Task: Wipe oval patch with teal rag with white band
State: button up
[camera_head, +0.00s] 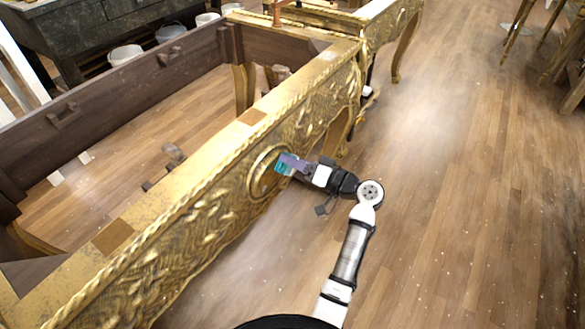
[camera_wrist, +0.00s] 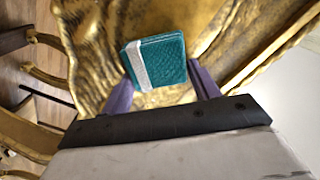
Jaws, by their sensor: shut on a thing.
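The teal rag with a white band (camera_wrist: 160,62) is a small folded pad between the purple fingers of my gripper (camera_wrist: 162,85) in the wrist view. My gripper is shut on it. The rag also shows as a small teal shape in the head view (camera_head: 282,169), beside my gripper (camera_head: 290,163). The oval patch (camera_head: 262,177) is a gold, raised-rim oval on the carved front of the gilt console (camera_head: 205,178). The rag is at the oval's right side and hides part of it. I cannot tell whether it touches the surface.
The console is an open frame with a dark wooden back rail (camera_head: 110,84). Brown squares (camera_head: 112,237) mark its gilt top rail. Wooden floor (camera_head: 450,200) lies clear to the right. Chairs stand at the far right. White buckets (camera_head: 125,54) stand behind.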

aim_at(265, 178)
jog(key=shift+s+a+p, duration=0.25)
jog(key=shift+s+a, duration=0.65)
jog(key=shift+s, duration=0.3)
jog(key=shift+s+a+p, duration=0.3)
jog(key=shift+s+a, duration=0.55)
jog(key=shift+s, duration=0.3)
jog(key=shift+s+a+p, duration=0.25)
jog(key=shift+s+a, duration=0.65)
jog(key=shift+s, duration=0.3)
jog(key=v, duration=0.6)
jog(key=shift+d, duration=0.15)
jog(key=shift+v, duration=1.45)
